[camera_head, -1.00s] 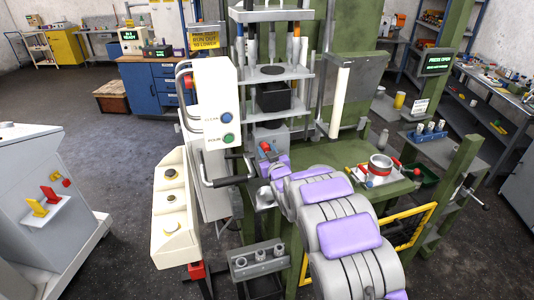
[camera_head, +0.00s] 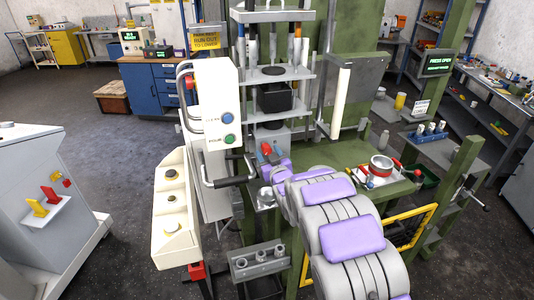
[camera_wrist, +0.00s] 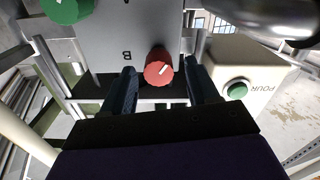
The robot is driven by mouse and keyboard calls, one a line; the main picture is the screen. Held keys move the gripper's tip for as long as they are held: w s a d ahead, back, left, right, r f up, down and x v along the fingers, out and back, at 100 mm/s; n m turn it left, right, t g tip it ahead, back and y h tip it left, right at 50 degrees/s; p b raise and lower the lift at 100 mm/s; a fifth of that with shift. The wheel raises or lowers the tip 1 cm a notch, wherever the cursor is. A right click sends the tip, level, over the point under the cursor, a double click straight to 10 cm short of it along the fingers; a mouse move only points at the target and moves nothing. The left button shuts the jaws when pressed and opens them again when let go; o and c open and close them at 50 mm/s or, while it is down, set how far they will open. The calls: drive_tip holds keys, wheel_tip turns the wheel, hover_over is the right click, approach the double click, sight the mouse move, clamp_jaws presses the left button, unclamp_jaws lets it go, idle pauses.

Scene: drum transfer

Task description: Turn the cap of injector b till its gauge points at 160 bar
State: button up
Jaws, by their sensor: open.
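The red cap of injector b (camera_wrist: 158,70) shows in the wrist view, on a grey panel (camera_wrist: 115,40) marked with an upside-down letter B. A white pointer mark on the cap slants up and to the right. My gripper (camera_wrist: 162,80) is open, with one dark finger on each side of the cap, apart from it. In the head view the red cap (camera_head: 266,149) is small, just beyond my arm's end. The gauge and its reading cannot be made out.
A green knob (camera_wrist: 66,8) sits on the same panel. A pale control box with a green POUR button (camera_wrist: 238,88) stands close at the right of the wrist view. In the head view the white control column (camera_head: 213,110) with handles is left of my arm, and a red-ringed pot (camera_head: 380,166) is right.

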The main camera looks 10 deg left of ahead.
drive_tip(key=v, duration=1.6)
drive_tip(key=s+d+f+m+g+h+b, duration=0.4)
drive_tip(key=s+d+g+h, duration=0.35)
drive_tip(key=s+d, duration=0.65)
drive_tip(key=s+d+r+m+g+b, duration=0.1)
drive_tip(key=s+g, duration=1)
drive_tip(key=s, duration=2)
drive_tip(key=shift+s+d+r+m, duration=0.3)
drive_tip(key=shift+s+d+m, duration=0.1)
drive_tip(key=shift+m, duration=0.4)
drive_tip(key=shift+w+y, duration=0.1)
drive_tip(key=shift+y, duration=0.15)
